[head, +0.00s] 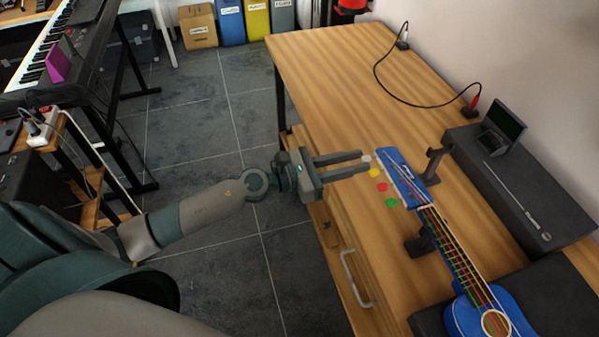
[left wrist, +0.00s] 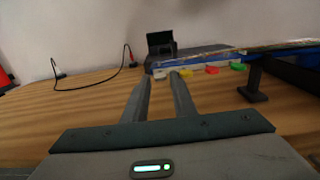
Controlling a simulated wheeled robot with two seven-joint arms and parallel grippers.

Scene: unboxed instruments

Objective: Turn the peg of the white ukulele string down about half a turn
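The blue ukulele (head: 468,262) lies on the wooden table with its headstock (head: 400,176) towards the back on a dark stand. Its white peg (head: 366,158) sticks out on the left side of the headstock, followed by the yellow peg (head: 375,173), red peg (head: 382,187) and green peg (head: 391,203). My left gripper (head: 363,162) is open, its two fingers pointing at the white peg. In the left wrist view the white peg (left wrist: 160,74) appears between the fingertips (left wrist: 160,76), with the yellow peg just right of them. I cannot tell whether a finger touches it. My right gripper is out of view.
A dark case (head: 520,190) with a small open-lidded device (head: 502,130) lies along the wall behind the ukulele. A black cable (head: 400,97) lies at the table's far end. The table (head: 330,75) is clear beyond the headstock. A drawer handle (head: 357,280) projects from the near side.

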